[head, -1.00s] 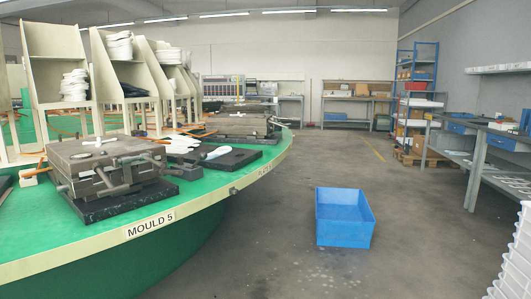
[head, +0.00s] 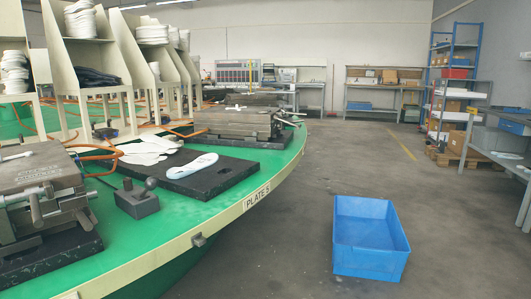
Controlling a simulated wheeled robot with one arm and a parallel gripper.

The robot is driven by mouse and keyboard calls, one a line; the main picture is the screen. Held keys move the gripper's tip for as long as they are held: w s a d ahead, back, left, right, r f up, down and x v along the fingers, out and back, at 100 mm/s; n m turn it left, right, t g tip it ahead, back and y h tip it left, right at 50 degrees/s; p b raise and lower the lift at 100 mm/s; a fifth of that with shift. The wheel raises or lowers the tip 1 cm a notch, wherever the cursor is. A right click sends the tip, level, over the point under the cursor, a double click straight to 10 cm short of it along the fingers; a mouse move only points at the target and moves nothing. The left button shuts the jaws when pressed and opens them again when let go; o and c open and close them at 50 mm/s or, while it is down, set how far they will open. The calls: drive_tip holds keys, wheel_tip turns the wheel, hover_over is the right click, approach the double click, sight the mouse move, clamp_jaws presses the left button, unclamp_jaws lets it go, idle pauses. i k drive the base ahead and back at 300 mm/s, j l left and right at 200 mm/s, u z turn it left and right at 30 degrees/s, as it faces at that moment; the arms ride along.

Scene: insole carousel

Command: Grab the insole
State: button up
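In the head view, a white insole (head: 192,166) with a small dark mark lies on a black plate (head: 218,181) near the edge of the green carousel table. Some white, insole-like pieces (head: 147,150) lie overlapping just to its left, at the back of the plate. My gripper does not show in this view.
The green carousel (head: 150,232) has a cream rim labelled "PLATE 5". Metal moulds stand left (head: 42,190) and behind (head: 238,122) the plate. A grey block with a knob (head: 138,198) sits nearby. A blue crate (head: 370,238) stands on the floor at right, with open floor around it.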

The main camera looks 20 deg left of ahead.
sight(201, 162)
drive_tip(key=i, duration=2.05)
drive_tip(key=i+u, duration=0.25)
drive_tip(key=u, duration=0.25)
drive_tip(key=i+l+u, duration=0.15)
drive_tip(key=u, duration=0.35)
drive_tip(key=i+l+u, duration=0.25)
drive_tip(key=u, duration=0.25)
drive_tip(key=i, duration=0.05)
